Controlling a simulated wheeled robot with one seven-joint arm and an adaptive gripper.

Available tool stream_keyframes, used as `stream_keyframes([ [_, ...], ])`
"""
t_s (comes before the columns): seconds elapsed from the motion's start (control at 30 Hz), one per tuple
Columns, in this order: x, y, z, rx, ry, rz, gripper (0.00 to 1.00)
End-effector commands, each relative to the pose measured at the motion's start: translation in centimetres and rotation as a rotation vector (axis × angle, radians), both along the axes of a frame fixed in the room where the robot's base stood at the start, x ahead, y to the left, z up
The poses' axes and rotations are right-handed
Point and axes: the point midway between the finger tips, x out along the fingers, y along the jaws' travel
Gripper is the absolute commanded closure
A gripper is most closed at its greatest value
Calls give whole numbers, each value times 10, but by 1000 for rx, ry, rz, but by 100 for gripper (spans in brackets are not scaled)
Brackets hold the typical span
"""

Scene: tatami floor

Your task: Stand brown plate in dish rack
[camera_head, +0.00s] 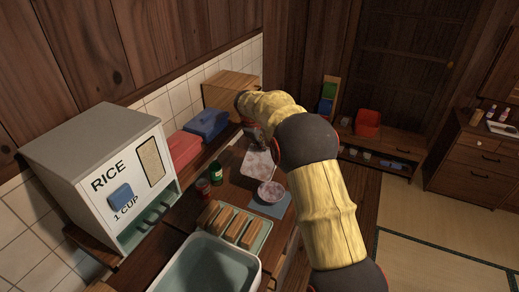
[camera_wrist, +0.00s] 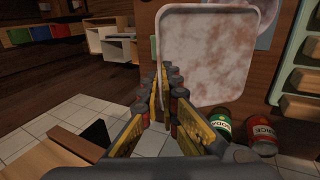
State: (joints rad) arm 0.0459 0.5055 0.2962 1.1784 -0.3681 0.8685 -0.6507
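The brown plate, square and mottled pinkish brown with rounded corners and a low rim, is face-on in the camera_wrist view (camera_wrist: 212,55) and shows in the camera_head view (camera_head: 258,167). My gripper (camera_wrist: 166,85) is at the plate's left edge in the camera_wrist view, its fingers drawn close together and apparently shut on the rim; the contact itself is hard to see. My gripper also shows in the camera_head view (camera_head: 254,142) above the plate. What looks like the dish rack, a pale green tray with brown upright blocks (camera_head: 262,238), stands on the counter; part of it shows in the camera_wrist view (camera_wrist: 283,68).
A bowl (camera_head: 270,191) on a blue mat (camera_head: 283,207) lies between plate and rack. Red (camera_head: 184,148) and blue (camera_head: 206,125) boxes line the tiled wall. A basin (camera_head: 167,272) is in front.

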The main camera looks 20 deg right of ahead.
Motion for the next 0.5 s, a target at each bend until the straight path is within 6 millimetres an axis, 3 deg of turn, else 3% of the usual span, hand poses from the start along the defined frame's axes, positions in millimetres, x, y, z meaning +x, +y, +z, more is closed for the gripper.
stream_keyframes([
  [0.3, 0, 21, 4, -143, -217, 370, 100],
  [0.5, -3, 39, 6, -177, -323, 523, 100],
])
